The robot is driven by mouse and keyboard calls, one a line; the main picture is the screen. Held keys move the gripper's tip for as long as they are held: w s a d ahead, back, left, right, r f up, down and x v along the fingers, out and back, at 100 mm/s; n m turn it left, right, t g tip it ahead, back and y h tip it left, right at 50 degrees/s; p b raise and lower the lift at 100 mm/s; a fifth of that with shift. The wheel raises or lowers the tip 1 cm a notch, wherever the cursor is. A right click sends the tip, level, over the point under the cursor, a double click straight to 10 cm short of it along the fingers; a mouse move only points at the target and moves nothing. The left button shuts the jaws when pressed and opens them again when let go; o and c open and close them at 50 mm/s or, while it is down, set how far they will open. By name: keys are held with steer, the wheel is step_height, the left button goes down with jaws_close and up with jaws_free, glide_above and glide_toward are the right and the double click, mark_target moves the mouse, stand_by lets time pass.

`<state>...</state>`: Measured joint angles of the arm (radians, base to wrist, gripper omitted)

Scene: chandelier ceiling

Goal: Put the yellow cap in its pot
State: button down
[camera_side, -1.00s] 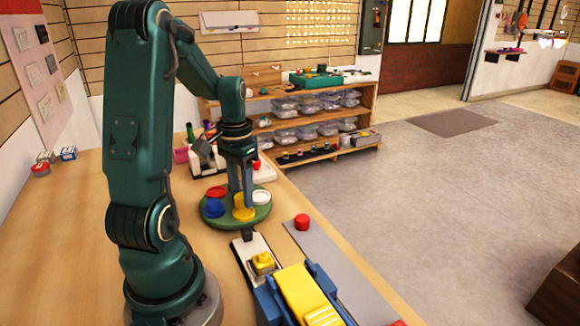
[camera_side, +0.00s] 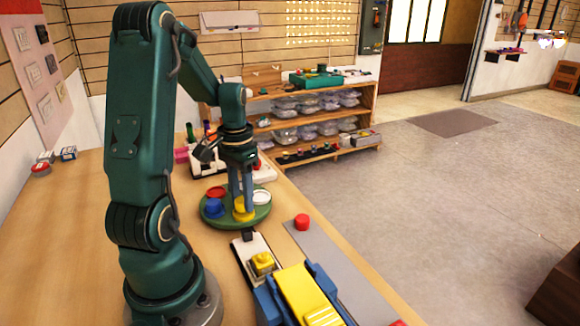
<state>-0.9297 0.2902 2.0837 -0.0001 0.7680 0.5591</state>
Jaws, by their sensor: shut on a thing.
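My gripper (camera_side: 240,197) points down over the round green tray (camera_side: 225,226), its fingers shut on the yellow cap (camera_side: 240,204). The cap is mostly hidden by the fingers. The yellow pot (camera_side: 244,216) is on the near right of the tray, directly below the cap. Cap and pot overlap in this view, and I cannot tell whether the cap is fully seated or tilted.
The tray also bears a red pot (camera_side: 216,192), a blue one (camera_side: 214,208) and a white one (camera_side: 261,197). A red cap (camera_side: 302,221) sits on the grey strip. A yellow block (camera_side: 262,262) and a blue-and-yellow device (camera_side: 300,291) stand in front.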

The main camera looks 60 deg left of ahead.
steer(key=shift+f, duration=0.5)
stand_by(0.8)
jaws_free()
stand_by(0.4)
steer(key=shift+r, duration=0.1)
steer(key=shift+r, duration=3.7)
